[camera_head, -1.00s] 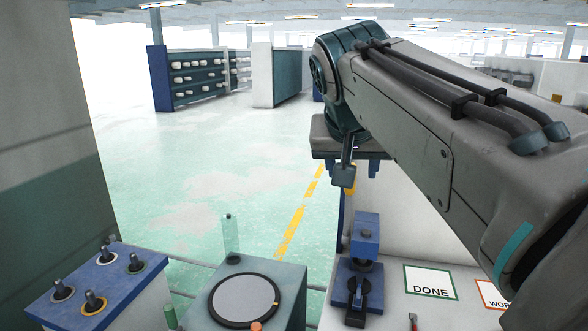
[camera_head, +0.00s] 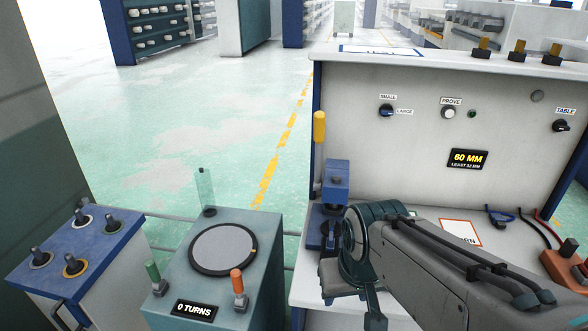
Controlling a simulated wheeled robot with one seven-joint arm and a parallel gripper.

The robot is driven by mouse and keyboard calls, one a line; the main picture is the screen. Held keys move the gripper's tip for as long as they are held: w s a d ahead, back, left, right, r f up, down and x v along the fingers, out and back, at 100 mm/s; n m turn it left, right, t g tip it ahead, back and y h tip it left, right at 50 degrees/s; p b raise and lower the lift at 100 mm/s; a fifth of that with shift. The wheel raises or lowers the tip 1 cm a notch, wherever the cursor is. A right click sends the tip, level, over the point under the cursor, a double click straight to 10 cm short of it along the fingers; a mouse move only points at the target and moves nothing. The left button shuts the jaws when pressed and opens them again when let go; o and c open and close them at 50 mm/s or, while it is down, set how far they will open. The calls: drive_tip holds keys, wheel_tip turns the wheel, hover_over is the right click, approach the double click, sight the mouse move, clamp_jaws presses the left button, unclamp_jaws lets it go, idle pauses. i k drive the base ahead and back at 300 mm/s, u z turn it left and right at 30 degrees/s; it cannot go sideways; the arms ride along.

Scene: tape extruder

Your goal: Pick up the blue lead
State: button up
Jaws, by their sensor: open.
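The blue lead (camera_head: 502,214) lies on the white bench top near the foot of the back panel, as a short blue curve with a dark end. My gripper (camera_head: 352,298) is over the front left of the bench, left of the lead and nearer to me. It is open, seen from above and behind, and its fingers are mostly hidden under the wrist. The two are well apart. No object shows in the gripper.
A dark lead and a red lead (camera_head: 545,228) lie right of the blue one, by an orange box (camera_head: 567,268). A blue press (camera_head: 336,185) with a yellow handle stands at the bench's left end. A "60 MM" display (camera_head: 468,159) is on the panel.

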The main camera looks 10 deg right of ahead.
sight(330, 244)
drive_tip(key=z, duration=0.05)
drive_tip(key=k, duration=0.5)
drive_tip(key=u, duration=0.85)
drive_tip(key=i, duration=0.85)
drive_tip(key=z, duration=2.45)
